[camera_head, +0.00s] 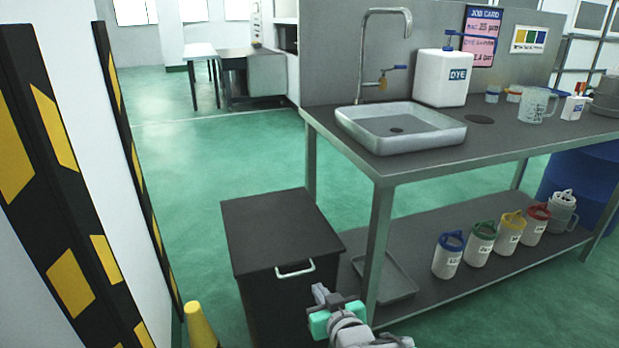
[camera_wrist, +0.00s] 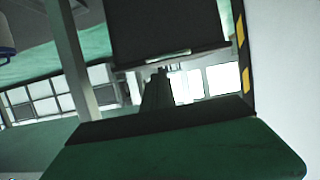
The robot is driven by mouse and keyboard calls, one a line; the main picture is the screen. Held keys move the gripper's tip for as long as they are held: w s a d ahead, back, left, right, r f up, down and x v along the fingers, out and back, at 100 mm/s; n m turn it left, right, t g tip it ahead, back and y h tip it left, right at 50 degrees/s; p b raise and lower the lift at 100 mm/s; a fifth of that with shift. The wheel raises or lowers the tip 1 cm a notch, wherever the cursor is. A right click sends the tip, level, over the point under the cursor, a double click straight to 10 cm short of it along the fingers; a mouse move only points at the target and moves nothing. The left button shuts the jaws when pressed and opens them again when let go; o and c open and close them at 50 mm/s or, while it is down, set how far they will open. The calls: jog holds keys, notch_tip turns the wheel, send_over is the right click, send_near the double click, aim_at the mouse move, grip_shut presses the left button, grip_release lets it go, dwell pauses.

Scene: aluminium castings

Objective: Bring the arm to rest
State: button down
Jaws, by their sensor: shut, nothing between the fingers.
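My gripper (camera_head: 321,293) shows at the bottom middle of the head view, with a teal body and grey arm links behind it. Its fingers are shut and empty. It appears in front of the lower right of a dark cabinet (camera_head: 282,228) with a pale handle. In the wrist view the shut fingers (camera_wrist: 158,82) stand beyond a large green and black body at the bottom. The cabinet's dark face and handle (camera_wrist: 180,54) show above them. My gripper looks apart from the cabinet, though the exact gap is hard to judge.
A metal bench (camera_head: 385,172) with a sink (camera_head: 400,128) stands to the right. Several colour-lidded jugs and a flat tray (camera_head: 388,280) are on its lower shelf. A yellow cone (camera_head: 199,325) and striped posts (camera_head: 60,200) stand left. Green floor (camera_head: 200,165) is clear behind the cabinet.

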jog(key=s+d+r+m+g+h+p, duration=0.1)
jog(key=s+d+r+g+p, duration=0.25)
jog(key=r+p, duration=0.55)
jog(key=s+d+r+g+h+p, duration=0.2)
jog(key=d+r+p, duration=0.2)
jog(key=r+p, duration=0.55)
jog(key=s+d+r+m+g+p, duration=0.1)
jog(key=s+d+r+g+p, duration=0.1)
jog(key=s+r+p, duration=0.3)
jog(key=s+d+r+m+g+h+p, duration=0.1)
jog(key=s+d+r+g+p, duration=0.2)
jog(key=s+r+p, duration=0.3)
jog(key=w+v, duration=0.1)
jog(key=v, duration=0.4)
jog(key=shift+r, duration=0.25)
